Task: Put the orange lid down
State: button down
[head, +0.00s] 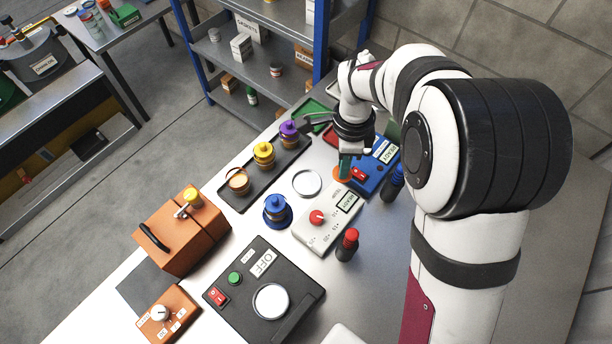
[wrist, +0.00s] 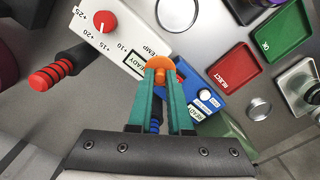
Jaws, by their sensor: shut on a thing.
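My gripper (head: 344,165) has green fingers, and in the wrist view (wrist: 161,76) they are closed on the small orange lid (wrist: 161,66). The lid (head: 342,174) is at the fingertips, by the far end of the white temperature unit and beside the blue unit. I cannot tell whether it touches anything beneath. A container with an orange band (head: 238,183) stands at the near end of a dark tray (head: 236,203), with no knobbed lid visible on it. Yellow-lidded (head: 263,153) and purple-lidded (head: 289,133) containers stand farther along that tray.
The white unit (head: 312,235) and blue unit (head: 379,176) stand close to the gripper. A blue-lidded container (head: 276,212) and a pale ring (head: 307,183) are left of them. Red-topped (head: 348,244) and blue-topped (head: 393,182) tools stand upright. Red (wrist: 233,67) and green (wrist: 283,32) trays lie beyond.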

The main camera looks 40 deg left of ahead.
jog(key=s+a+f, duration=0.1)
jog(key=a, duration=0.1)
jog(key=s+a+f, duration=0.1)
jog(key=a+f, duration=0.3)
jog(key=a, duration=0.1)
jog(key=shift+s+a, duration=0.1)
jog(key=shift+s, duration=0.3)
jog(key=shift+a+f, duration=0.1)
jog(key=shift+f, duration=1.75)
jog(key=c, duration=0.8)
grip_release()
jog(key=shift+f, duration=0.1)
jog(key=shift+c, duration=0.2)
